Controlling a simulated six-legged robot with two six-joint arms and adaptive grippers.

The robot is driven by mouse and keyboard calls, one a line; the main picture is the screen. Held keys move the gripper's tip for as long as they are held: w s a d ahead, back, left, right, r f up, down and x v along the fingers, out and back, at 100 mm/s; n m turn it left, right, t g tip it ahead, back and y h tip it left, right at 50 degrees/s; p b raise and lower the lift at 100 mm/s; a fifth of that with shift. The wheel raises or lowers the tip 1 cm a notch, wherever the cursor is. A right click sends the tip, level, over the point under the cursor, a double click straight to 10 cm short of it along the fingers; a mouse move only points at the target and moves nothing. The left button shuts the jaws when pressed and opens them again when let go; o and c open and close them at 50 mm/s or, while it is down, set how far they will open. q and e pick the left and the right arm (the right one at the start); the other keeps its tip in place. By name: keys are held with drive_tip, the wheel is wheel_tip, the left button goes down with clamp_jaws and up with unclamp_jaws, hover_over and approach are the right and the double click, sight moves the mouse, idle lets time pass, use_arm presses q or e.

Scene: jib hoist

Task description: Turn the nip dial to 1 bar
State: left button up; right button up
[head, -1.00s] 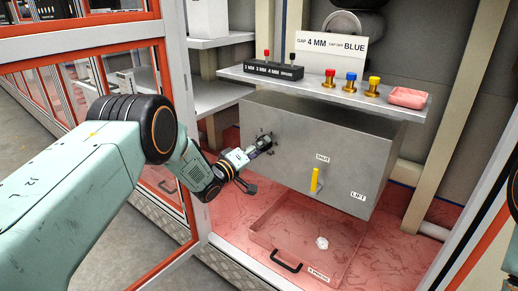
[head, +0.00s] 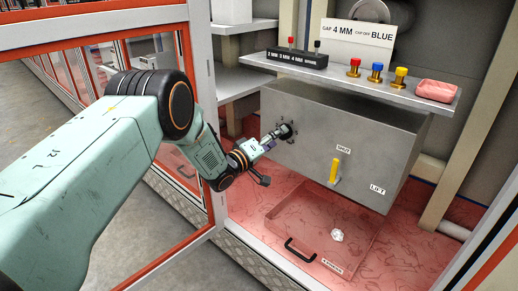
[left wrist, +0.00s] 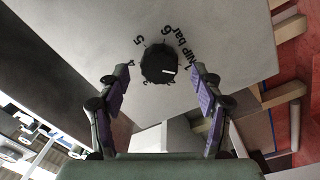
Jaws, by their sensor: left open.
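The nip dial (left wrist: 159,64) is a round black knob on the grey metal box (head: 330,140), with numbers and "NIP bar" printed around it. Its white mark points right, near the 1; I cannot tell if it is exactly on it. In the head view the dial (head: 285,130) is partly covered by my left gripper (head: 276,138). The left gripper (left wrist: 159,95) is open in the left wrist view. Its two purple-padded fingers stand left and right of the dial, a little short of it, not visibly touching. My right gripper is not in view.
A yellow lever (head: 335,172) sits on the box front. A shelf (head: 350,84) above holds colored knobs (head: 377,72), a black gauge block (head: 297,60), a sign and a pink tray (head: 436,91). Below lies a clear red tray (head: 290,215). A framed door (head: 200,110) stands beside my left arm.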

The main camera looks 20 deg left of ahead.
use_arm(q)
drive_tip(key=v, duration=1)
drive_tip(key=s+d+f+m+g+y+p, duration=0.2)
drive_tip(key=s+f+m+g+y, duration=0.45)
drive_tip(key=s+f, duration=1.05)
drive_tip(key=s+d+r+g+p, duration=0.1)
drive_tip(key=s+g+p, duration=0.4)
drive_tip(key=s, duration=2.4)
drive_tip(key=g, duration=0.5)
drive_tip(key=shift+d+y, duration=0.35)
drive_tip(key=shift+d, duration=0.05)
